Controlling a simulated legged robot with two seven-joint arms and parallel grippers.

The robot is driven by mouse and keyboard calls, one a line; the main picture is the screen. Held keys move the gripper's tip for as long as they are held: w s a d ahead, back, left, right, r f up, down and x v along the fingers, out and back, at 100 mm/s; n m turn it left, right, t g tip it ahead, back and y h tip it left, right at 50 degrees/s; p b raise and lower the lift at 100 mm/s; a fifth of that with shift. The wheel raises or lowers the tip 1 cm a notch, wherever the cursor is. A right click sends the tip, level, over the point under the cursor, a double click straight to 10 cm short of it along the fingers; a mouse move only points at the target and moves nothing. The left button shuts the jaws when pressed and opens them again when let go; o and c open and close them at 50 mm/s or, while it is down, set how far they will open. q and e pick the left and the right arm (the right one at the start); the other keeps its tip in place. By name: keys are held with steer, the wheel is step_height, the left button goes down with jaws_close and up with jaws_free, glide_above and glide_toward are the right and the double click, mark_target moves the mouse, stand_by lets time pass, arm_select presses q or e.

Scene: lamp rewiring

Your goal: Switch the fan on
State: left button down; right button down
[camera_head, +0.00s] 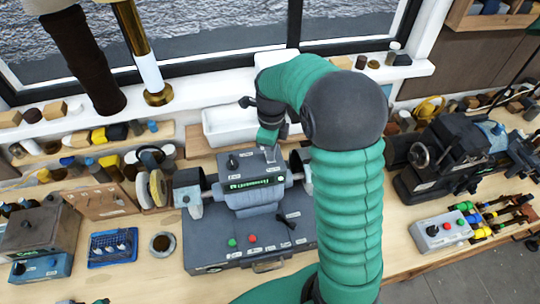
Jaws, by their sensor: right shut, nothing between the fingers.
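No fan that I can clearly make out is in view. A grey bench machine (250,198) with a green label stands in the middle of the bench. Its top panel has a dark knob (232,161), and its base (215,258) has a green button (232,242), a red button (252,238) and a black lever switch (287,219). My right gripper (269,155) is shut and empty, pointing down at the right part of the top panel, right of the knob. Whether it touches the panel I cannot tell. My left gripper is not visible.
A grey switch box (440,232) sits at the right, below a dark machine (445,155). A blue tray (113,247) and a grey box (40,235) stand at the left. A white basin (225,125) is behind. My right arm hides part of the bench.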

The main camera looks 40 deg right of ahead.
steer(key=shift+f, duration=0.35)
steer(key=shift+s+a+r, duration=0.1)
steer(key=shift+r, duration=0.05)
steer(key=r+p, duration=0.3)
steer(key=shift+w+r, duration=0.1)
steer(key=shift+w, duration=0.1)
step_height(320, 180, up, 4)
steer(key=p, duration=0.3)
steer(key=shift+s, duration=0.1)
steer(key=shift+f, duration=0.25)
